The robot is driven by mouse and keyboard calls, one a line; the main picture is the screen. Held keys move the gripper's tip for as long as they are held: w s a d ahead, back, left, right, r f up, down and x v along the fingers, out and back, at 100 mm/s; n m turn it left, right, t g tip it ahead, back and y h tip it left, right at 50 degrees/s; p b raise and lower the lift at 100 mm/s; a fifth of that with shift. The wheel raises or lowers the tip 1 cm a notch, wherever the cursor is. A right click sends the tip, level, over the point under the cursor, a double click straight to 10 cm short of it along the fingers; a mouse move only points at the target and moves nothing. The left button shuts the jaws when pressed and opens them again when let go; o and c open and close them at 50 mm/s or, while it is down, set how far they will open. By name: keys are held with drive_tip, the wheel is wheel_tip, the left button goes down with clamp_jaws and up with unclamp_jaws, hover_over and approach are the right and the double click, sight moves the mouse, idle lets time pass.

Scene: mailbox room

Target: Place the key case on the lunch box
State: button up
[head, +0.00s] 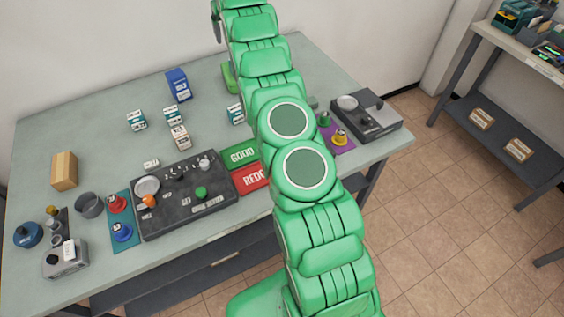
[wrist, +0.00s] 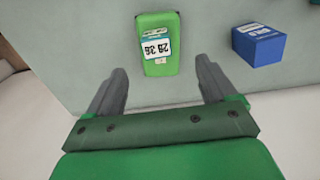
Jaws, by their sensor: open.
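My gripper (wrist: 161,82) is open and empty, its two grey fingers apart. A green, rounded flat case (wrist: 160,65) with a white printed label lies just beyond the fingertips, centred between them in the wrist view. It also shows partly behind my arm in the head view (head: 228,77). A blue box (wrist: 259,45) with a white label is to its right in the wrist view; a blue box also stands at the table's back in the head view (head: 178,85). I cannot tell for certain which object is the key case or the lunch box.
The grey-green table (head: 60,125) holds several small white-and-teal boxes (head: 137,121), a wooden block (head: 64,171) and a dark control panel (head: 185,195). A green GOOD mat (head: 240,156) and a red mat (head: 250,178) lie beside the panel. The back wall is close behind the table.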

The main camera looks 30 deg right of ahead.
drive_tip(key=s+a+r, duration=0.5)
drive_tip(key=s+r, duration=0.5)
drive_tip(key=s+a+r, duration=0.2)
drive_tip(key=s+a, duration=0.1)
drive_tip(key=s, duration=0.6)
drive_tip(key=s+a+r, duration=0.2)
drive_tip(key=s, duration=0.7)
drive_tip(key=s+a+f, duration=0.1)
drive_tip(key=s+f, duration=0.1)
drive_tip(key=s, duration=1)
drive_tip(key=s+a+f+g, duration=0.1)
drive_tip(key=s+f, duration=0.2)
drive_tip(key=s, duration=0.9)
drive_tip(key=s+a+f, duration=0.2)
drive_tip(key=s+f, duration=0.1)
drive_tip(key=s, duration=0.9)
drive_tip(key=shift+f+g, duration=0.2)
drive_tip(key=shift+g, duration=0.1)
